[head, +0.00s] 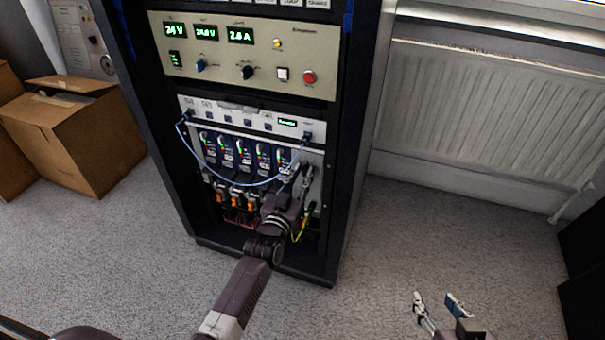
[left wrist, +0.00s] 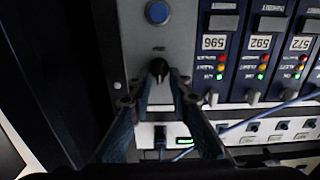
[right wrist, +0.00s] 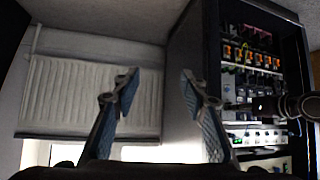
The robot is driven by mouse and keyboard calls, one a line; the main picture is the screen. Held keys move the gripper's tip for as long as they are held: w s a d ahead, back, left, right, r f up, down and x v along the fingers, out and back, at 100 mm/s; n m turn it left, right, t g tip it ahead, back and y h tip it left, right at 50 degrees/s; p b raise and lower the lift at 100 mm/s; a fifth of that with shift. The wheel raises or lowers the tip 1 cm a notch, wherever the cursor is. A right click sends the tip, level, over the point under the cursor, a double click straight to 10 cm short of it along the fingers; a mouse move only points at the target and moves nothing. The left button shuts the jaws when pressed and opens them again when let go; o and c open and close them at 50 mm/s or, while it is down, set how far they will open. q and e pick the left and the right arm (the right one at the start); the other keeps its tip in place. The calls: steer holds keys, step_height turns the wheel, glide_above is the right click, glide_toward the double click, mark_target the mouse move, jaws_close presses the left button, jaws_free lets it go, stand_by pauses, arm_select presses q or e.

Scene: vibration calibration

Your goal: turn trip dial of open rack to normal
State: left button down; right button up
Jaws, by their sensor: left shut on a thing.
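The open rack (head: 343,130) stands upright in the head view. The trip dial (left wrist: 158,67) is a small black knob on a grey plate (left wrist: 180,28) in the left wrist view, below a blue round button (left wrist: 157,12). My left gripper (left wrist: 160,80) has its fingertips on both sides of the dial and is shut on it. In the head view, my left gripper (head: 300,180) reaches to the right end of the module row and hides the dial. My right gripper (head: 436,298) is open and empty, low at the right. The dial's markings are too small to read.
Modules with coloured lights (left wrist: 260,60) stand beside the dial plate. A blue cable (head: 215,180) hangs in front of the module row. Cardboard boxes (head: 75,145) are at the left and a radiator (head: 480,105) at the right. Floor (head: 400,240) right of the rack is free.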

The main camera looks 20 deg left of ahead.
arm_select(q)
steer(key=n, duration=0.2)
steer(key=n+p, duration=0.1)
steer(key=n, duration=0.3)
steer(key=shift+a+f+p, duration=0.1)
steer(key=shift+a+p, duration=0.2)
steer(key=shift+p, duration=0.1)
steer(key=shift+n, duration=0.4)
steer(key=shift+a+f+n, duration=0.1)
steer(key=shift+n, duration=0.6)
steer(key=shift+a+n, duration=0.1)
steer(key=shift+n, duration=1)
arm_select(e)
steer(key=s+d+f+g+h, duration=0.1)
steer(key=s+d+f+g, duration=0.2)
steer(key=s, duration=0.6)
step_height(320, 180, down, 3)
steer(key=shift+s+d+r+g, duration=0.15)
steer(key=shift+s+g, duration=0.2)
steer(key=shift+g, duration=0.75)
arm_select(q)
steer(key=shift+f, duration=0.1)
arm_select(e)
steer(key=shift+w, duration=0.15)
arm_select(q)
steer(key=c, duration=1.8)
jaws_free()
steer(key=s, duration=1.2)
steer(key=shift+a, duration=0.2)
